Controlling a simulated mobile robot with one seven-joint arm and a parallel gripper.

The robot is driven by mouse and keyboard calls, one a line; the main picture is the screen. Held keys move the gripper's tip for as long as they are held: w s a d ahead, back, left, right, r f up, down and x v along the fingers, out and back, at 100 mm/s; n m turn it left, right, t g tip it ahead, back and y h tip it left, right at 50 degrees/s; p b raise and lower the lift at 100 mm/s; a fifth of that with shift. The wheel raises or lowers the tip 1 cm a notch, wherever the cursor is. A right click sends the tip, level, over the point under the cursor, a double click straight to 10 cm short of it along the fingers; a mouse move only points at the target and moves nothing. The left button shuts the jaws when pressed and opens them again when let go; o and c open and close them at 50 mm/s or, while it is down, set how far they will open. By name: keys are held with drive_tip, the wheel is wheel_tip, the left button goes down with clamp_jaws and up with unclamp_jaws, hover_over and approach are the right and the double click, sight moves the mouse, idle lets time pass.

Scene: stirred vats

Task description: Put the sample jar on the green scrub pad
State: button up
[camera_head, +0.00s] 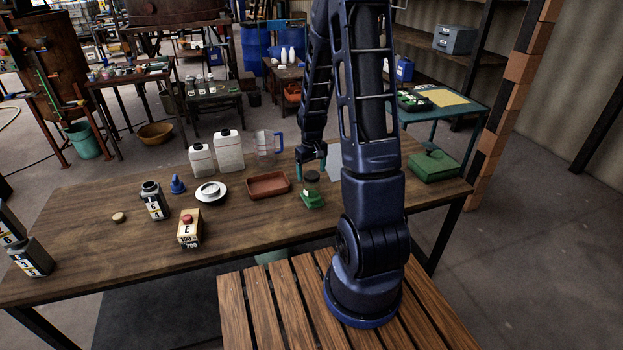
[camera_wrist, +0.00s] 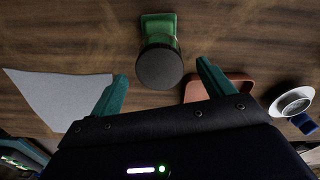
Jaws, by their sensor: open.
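The sample jar (camera_head: 311,187) has a dark round lid and a greenish body. It stands upright on the green scrub pad (camera_head: 316,203), towards the right half of the wooden table. In the wrist view the jar's lid (camera_wrist: 160,68) hides most of the body, and the pad (camera_wrist: 157,21) shows behind it. My gripper (camera_head: 311,163) is just above the jar with its teal fingers apart. In the wrist view the open fingertips (camera_wrist: 161,71) lie to either side of the lid, with gaps. Nothing is held.
A terracotta tray (camera_head: 268,186) is left of the jar, with a white dish (camera_head: 211,194) further left. A clear jug (camera_head: 268,143) and white containers (camera_head: 229,150) stand behind. A grey sheet (camera_wrist: 60,92) lies nearby. A green box (camera_head: 433,166) sits at the table's right end.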

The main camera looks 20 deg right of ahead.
wheel_tip(320, 180, up, 6)
drive_tip(key=shift+r, duration=0.25)
drive_tip(key=s+a+r+m+t, duration=0.2)
drive_tip(key=s+r+m+t, duration=0.1)
drive_tip(key=s+r, duration=2)
drive_tip(key=shift+s+r+t, duration=0.2)
drive_tip(key=shift+r+t, duration=0.6)
drive_tip(key=shift+r, duration=0.05)
